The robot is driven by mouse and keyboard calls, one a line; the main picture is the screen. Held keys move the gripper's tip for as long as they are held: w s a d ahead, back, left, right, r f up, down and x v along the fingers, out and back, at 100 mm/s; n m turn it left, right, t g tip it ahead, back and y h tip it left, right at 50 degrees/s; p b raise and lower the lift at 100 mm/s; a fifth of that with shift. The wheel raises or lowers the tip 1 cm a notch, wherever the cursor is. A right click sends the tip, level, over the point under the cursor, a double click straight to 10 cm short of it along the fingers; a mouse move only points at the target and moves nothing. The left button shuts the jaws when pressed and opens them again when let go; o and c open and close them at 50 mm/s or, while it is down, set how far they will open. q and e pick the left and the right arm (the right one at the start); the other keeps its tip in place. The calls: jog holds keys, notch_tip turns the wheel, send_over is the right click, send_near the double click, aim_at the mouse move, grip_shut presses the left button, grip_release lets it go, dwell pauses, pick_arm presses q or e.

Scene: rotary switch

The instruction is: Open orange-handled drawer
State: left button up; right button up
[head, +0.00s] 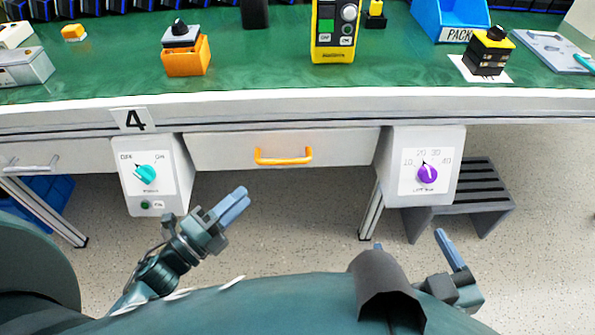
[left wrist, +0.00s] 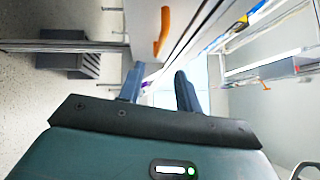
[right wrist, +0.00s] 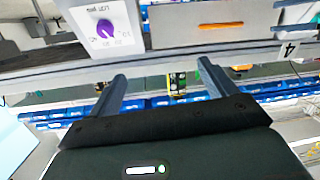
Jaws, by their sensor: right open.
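The drawer (head: 352,147) is a light grey front under the green worktop, with an orange bar handle (head: 283,156) across it. It looks shut, its front in line with the table. The handle also shows in the left wrist view (left wrist: 162,32) and the right wrist view (right wrist: 221,25). My left gripper (head: 238,196) is below and left of the handle, apart from it. Its fingers (left wrist: 158,82) are open with nothing between them. My right gripper (head: 447,250) is low at the right, away from the drawer. Its fingers (right wrist: 163,75) are open and empty.
A box with a teal knob (head: 150,175) hangs left of the drawer, and one with a purple knob (head: 425,172) hangs right. A dark step (head: 475,195) stands on the floor at the right. Several devices stand on the worktop (head: 250,70). The space below the drawer is clear.

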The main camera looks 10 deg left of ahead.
aim_at(282, 159)
pick_arm(q)
jog(key=b+x, duration=0.1)
jog(key=x, duration=1.2)
jog(key=shift+d, duration=0.1)
jog(key=shift+c, duration=0.5)
grip_shut()
